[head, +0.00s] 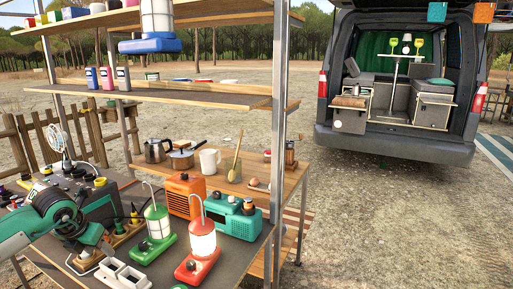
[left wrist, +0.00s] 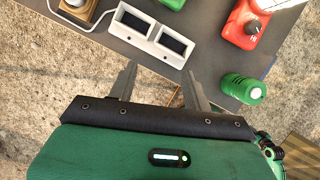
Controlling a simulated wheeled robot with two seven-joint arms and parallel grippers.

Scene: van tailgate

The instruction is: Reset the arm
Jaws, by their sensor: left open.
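My left arm comes in from the left in the head view, and its green and dark left gripper (head: 98,244) is low over the near left end of the dark worktop. In the left wrist view the left gripper (left wrist: 158,78) is open, its two grey fingers apart with nothing between them. The fingertips are by the edge of the worktop, near a white holder with two dark slots (left wrist: 150,35). The same white holder shows in the head view (head: 124,275). My right gripper is not in view.
A green lantern (head: 154,240) and a red lantern (head: 202,252) stand close right of the left gripper. A turquoise radio (head: 236,217) and an orange box (head: 184,194) are behind. A green cylinder (left wrist: 243,88) is near the worktop edge. Metal shelf posts (head: 279,110) rise nearby.

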